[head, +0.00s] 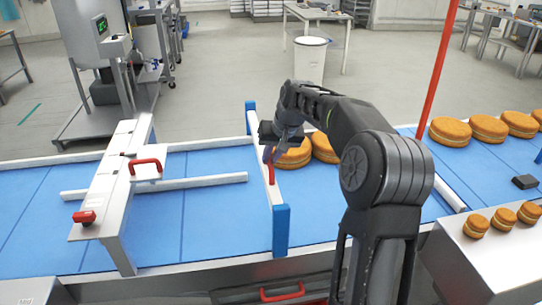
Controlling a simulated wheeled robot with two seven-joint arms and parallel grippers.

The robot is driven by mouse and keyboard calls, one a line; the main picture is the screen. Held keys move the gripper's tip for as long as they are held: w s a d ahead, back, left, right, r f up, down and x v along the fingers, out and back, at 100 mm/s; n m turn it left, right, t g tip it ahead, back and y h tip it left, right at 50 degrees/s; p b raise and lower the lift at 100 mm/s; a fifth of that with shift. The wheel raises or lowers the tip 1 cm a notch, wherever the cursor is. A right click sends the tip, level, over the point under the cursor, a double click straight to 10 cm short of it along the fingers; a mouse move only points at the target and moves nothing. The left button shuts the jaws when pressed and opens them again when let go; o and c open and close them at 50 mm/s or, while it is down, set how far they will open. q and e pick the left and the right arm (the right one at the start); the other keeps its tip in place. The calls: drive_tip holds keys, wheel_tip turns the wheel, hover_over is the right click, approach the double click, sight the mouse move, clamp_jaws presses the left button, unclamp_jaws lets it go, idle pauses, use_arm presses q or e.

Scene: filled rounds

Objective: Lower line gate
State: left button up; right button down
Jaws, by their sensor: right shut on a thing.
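The line gate is a white bar (260,186) with blue end posts (281,230), set across the blue conveyor (205,226). A red handle (270,172) stands on the bar near its middle. My right gripper (268,152) is shut on this red handle, reaching in from the right with the dark arm above the belt. The fingertips partly cover the handle's top. How high the bar sits above the belt is hard to tell. Filled rounds (293,153) lie on the belt just right of the gate, partly hidden by my arm. My left gripper is not in view.
A white bridge (115,180) with a red handle (146,165) and a red knob (84,217) crosses the belt at left. More rounds (450,131) lie at right, with small ones on a light ledge (490,255). A red pole (438,70) stands behind. The belt between bridge and gate holds no rounds.

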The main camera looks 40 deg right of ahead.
sight(271, 185)
wheel_tip(271, 185, down, 11)
drive_tip(key=b, duration=0.8)
drive_tip(key=shift+f, duration=0.15)
drive_tip(key=shift+s, duration=0.1)
drive_tip(key=c, duration=1.4)
unclamp_jaws()
